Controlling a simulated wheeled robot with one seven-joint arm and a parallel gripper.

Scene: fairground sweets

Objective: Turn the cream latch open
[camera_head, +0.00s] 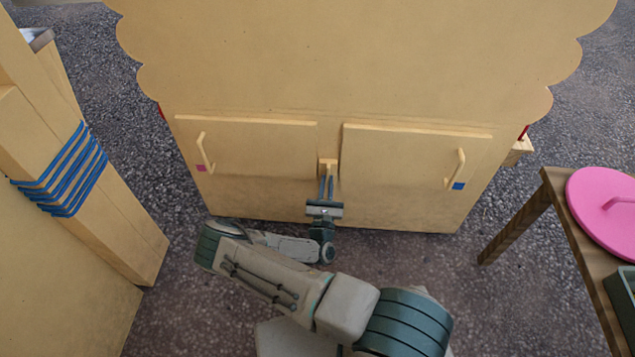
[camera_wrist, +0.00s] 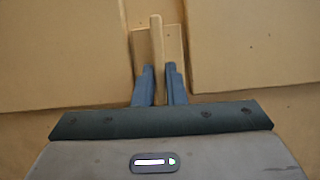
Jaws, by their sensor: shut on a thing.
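The cream latch (camera_head: 328,165) sits on the front of a cream cabinet, in the gap between its two doors. In the wrist view the latch (camera_wrist: 157,45) is a narrow upright bar in front of a small square plate. My gripper (camera_head: 327,182) reaches it from below. In the wrist view the blue fingers of my gripper (camera_wrist: 161,85) stand on either side of the bar's lower part and are shut on it. The lower end of the bar is partly hidden between the fingers.
The left door (camera_head: 250,147) has a cream handle and a pink square; the right door (camera_head: 405,160) has a handle and a blue square. A wooden post with blue cord (camera_head: 68,178) stands at left. A table with a pink lid (camera_head: 605,212) stands at right.

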